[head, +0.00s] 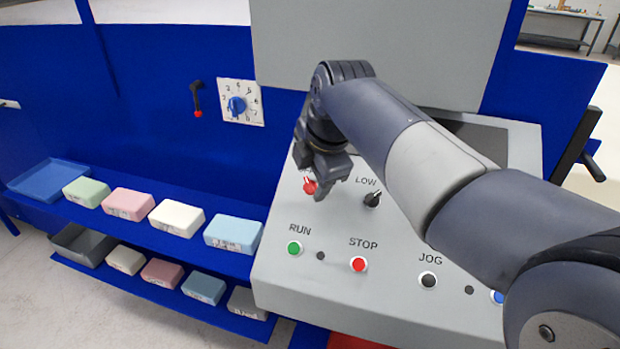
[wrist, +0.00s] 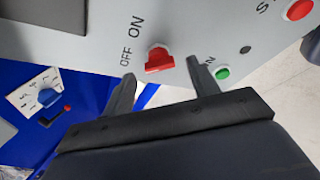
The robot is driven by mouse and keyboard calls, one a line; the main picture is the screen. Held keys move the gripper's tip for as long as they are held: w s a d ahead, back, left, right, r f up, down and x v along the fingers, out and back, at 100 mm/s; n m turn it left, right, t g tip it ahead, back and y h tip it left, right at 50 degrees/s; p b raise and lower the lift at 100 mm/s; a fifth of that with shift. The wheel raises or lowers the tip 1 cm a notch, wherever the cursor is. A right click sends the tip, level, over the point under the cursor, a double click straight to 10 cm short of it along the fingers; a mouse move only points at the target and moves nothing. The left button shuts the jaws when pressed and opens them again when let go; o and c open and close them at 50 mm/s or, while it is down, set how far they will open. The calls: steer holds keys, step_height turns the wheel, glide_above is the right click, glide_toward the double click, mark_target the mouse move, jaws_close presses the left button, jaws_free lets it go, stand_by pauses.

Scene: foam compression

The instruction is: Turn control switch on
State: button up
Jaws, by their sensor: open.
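The control switch is a red knob (wrist: 158,60) on the grey panel (wrist: 200,25), beside the printed words OFF and ON in the wrist view. In the head view the red switch (head: 310,186) shows just below my gripper (head: 325,182), which hides its label. My gripper (wrist: 160,73) is open and empty. In the wrist view its two fingertips lie on either side of the red knob, with gaps between them and it. I cannot tell how close the tips are to the panel. The knob's exact setting is unclear.
A black selector (head: 372,199) marked LOW is right of the switch. Green RUN (head: 295,248), red STOP (head: 358,264) and black JOG (head: 428,279) buttons sit below. A blue dial (head: 237,104) and red-tipped lever (head: 197,99) are left. Foam blocks (head: 176,217) fill blue shelves.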

steer(key=shift+x, duration=1)
steer(key=c, duration=1)
